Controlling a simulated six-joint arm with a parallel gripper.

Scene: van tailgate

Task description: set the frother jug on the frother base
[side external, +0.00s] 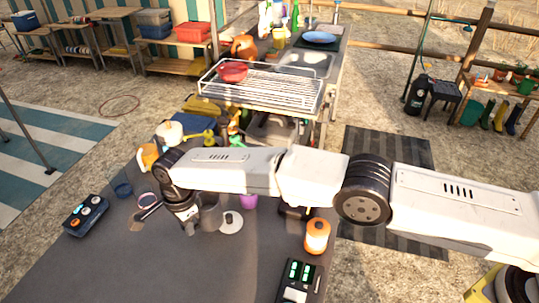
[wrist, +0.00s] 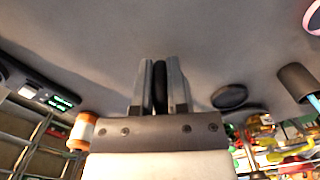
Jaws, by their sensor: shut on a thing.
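My gripper (side external: 188,224) points down low over the dark table top. In the wrist view its two fingers (wrist: 162,85) are closed on a narrow black part, which looks like the handle of the frother jug. The jug (side external: 211,217) appears as a dark grey cylinder just right of my gripper in the side view. A round white disc with a dark centre (side external: 231,222), most likely the frother base, lies on the table right of the jug. I cannot tell whether the jug touches the table. My wrist partly hides the jug.
An orange-and-white canister (side external: 317,236) and a black device with green displays (side external: 298,278) stand at the right. A dial box (side external: 86,214) and a blue glass (side external: 121,186) are at the left. The front table is clear.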

